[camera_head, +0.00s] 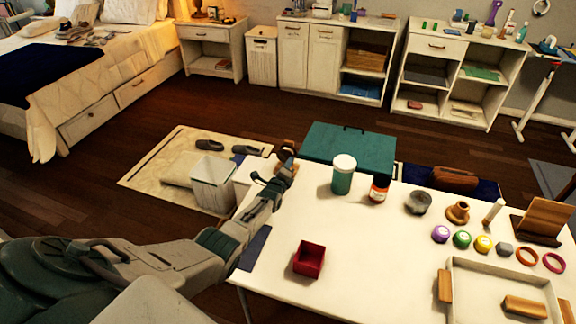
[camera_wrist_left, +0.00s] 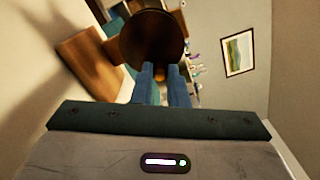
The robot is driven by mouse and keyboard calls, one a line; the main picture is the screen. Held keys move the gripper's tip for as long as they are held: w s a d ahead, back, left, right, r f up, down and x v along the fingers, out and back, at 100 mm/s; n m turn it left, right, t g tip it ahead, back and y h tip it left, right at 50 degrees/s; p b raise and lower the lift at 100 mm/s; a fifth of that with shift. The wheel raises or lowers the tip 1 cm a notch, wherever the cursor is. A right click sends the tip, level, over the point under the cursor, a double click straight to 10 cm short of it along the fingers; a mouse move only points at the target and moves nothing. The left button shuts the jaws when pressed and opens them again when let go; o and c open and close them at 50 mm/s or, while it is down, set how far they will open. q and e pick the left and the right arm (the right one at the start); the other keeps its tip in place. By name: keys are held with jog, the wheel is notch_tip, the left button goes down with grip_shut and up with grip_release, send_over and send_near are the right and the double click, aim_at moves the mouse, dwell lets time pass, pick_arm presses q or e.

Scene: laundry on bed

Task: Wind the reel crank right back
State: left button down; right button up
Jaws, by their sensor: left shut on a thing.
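The reel (camera_head: 287,147) is a small dark brown round thing at the table's far left edge in the head view, partly hidden by my gripper. In the left wrist view the reel shows as a dark brown disc (camera_wrist_left: 152,35) straight ahead of the fingers. My left gripper (camera_head: 286,166) reaches it from the front left. In the left wrist view the blue fingers of my left gripper (camera_wrist_left: 158,68) are shut on a small orange-brown knob, which looks like the crank's handle. The fingers hide most of the knob, and the crank's angle cannot be told. My right gripper is not in view.
The white table (camera_head: 370,255) holds a red box (camera_head: 309,259), a teal jar (camera_head: 343,178), a brown bottle (camera_head: 379,189), several coloured round pieces and a white tray (camera_head: 452,290). A teal chest (camera_head: 350,147) stands beyond the table. The table's middle is clear.

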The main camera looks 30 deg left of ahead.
pick_arm(q)
jog(key=shift+f, duration=0.15)
jog(key=c, duration=1.4)
grip_release()
jog(key=shift+c, duration=0.2)
jog(key=shift+s+d+p, duration=0.15)
jog(key=shift+s+p, duration=0.25)
jog(key=shift+s, duration=0.2)
jog(key=p+v, duration=0.2)
jog(key=v, duration=0.5)
jog(key=shift+s+d+p, duration=0.1)
jog(key=shift+s+p, duration=0.2)
jog(key=shift+s, duration=0.1)
jog(key=shift+v, duration=0.9)
jog(key=shift+s, duration=0.1)
